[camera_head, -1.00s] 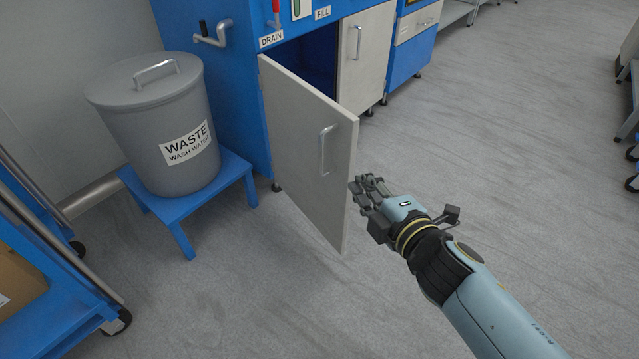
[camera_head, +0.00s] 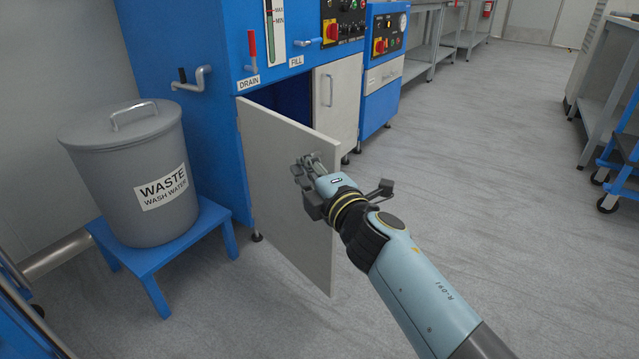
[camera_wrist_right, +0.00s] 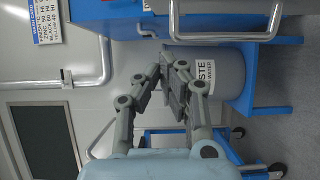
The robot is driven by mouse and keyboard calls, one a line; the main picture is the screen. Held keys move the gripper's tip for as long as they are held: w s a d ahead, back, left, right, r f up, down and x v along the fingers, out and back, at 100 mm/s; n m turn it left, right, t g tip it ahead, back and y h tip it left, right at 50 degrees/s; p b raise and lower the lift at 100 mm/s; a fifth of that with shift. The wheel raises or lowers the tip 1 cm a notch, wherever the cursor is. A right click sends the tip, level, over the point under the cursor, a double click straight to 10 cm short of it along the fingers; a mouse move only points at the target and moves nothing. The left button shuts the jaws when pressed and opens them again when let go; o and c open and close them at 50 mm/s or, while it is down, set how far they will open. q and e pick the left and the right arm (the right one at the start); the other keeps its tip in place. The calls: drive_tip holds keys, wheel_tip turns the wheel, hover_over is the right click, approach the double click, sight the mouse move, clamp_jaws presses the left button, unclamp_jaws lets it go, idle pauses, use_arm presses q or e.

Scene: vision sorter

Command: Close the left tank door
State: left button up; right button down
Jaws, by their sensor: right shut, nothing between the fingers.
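The left tank door (camera_head: 272,190) is a light grey panel standing wide open from the blue cabinet, hinged at its left edge. My right gripper (camera_head: 303,172) is shut and empty, in front of the door's outer face near its free edge. It covers the door's handle in the head view; I cannot tell whether it touches the door. The right wrist view shows the gripper's fingers (camera_wrist_right: 172,88) and a silver bar handle (camera_wrist_right: 225,38) close to the camera, beyond the fingers. My left gripper is not in view.
The grey waste bin (camera_head: 130,185) stands on a blue stool (camera_head: 165,262) left of the door. The closed right door (camera_head: 338,98) is beside the dark opening (camera_head: 285,97). A drain lever (camera_head: 252,45) is above. Floor (camera_head: 480,190) at right is clear.

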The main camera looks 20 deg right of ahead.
sight(318, 156)
drive_tip(key=shift+w+d+b, duration=0.3)
drive_tip(key=shift+w+d, duration=1.4)
drive_tip(key=shift+w, duration=0.15)
